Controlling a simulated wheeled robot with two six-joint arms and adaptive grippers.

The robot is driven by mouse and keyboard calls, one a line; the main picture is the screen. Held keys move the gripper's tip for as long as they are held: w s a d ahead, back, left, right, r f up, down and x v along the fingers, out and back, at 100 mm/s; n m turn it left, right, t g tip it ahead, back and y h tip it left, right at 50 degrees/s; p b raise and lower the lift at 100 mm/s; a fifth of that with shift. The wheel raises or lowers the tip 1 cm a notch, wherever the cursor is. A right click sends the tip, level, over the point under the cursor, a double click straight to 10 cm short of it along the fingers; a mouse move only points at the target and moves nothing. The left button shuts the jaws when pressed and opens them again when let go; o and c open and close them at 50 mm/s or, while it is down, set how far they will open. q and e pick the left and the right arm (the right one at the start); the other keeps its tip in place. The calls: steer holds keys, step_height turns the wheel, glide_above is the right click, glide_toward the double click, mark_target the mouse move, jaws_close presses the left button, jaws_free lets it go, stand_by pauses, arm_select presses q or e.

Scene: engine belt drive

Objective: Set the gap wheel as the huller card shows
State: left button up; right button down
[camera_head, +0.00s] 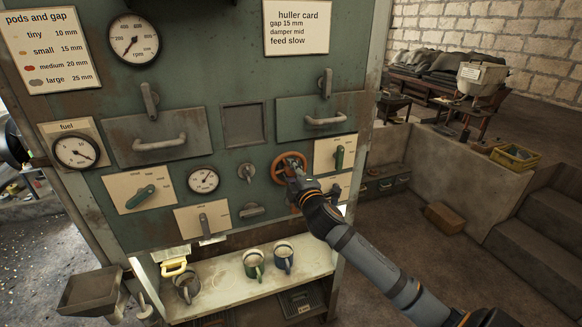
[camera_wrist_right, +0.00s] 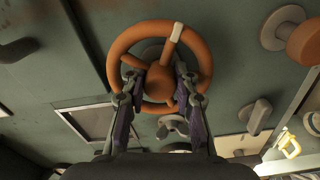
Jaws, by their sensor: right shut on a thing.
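The orange gap wheel (camera_head: 283,167) is on the green machine panel, right of centre in the head view. In the right wrist view the wheel (camera_wrist_right: 202,48) fills the upper middle, with a pale mark on its upper right spoke. My right gripper (camera_head: 296,178) is at the wheel; in the wrist view its fingers (camera_wrist_right: 160,82) are shut on the wheel's hub. The huller card (camera_head: 297,27) at the top right reads gap 15 mm, damper mid, feed slow. The pods and gap card (camera_head: 48,48) at the upper left lists small at 15 mm. My left gripper is not seen.
Round gauges (camera_head: 134,39), a fuel gauge (camera_head: 76,151) and lever plates (camera_head: 139,191) surround the wheel. Two handled drawers (camera_head: 158,138) flank a dark square recess (camera_head: 243,124). A shelf (camera_head: 228,290) with mugs is below. Stone steps (camera_head: 537,240) stand at the right.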

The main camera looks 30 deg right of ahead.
steer(key=n+p, duration=0.2)
steer(key=n, duration=0.1)
steer(key=shift+r+n, duration=0.15)
steer(key=shift+n, duration=0.15)
steer(key=n+p, duration=0.2)
steer(key=n, duration=0.1)
steer(key=shift+n+p, duration=0.3)
steer(key=n+p, duration=0.2)
steer(key=n, duration=0.1)
steer(key=shift+n+p, duration=1.4)
steer(key=shift+n, duration=0.4)
steer(key=shift+f+n, duration=0.2)
steer(key=shift+n, duration=0.1)
steer(key=c, duration=1.3)
jaws_free()
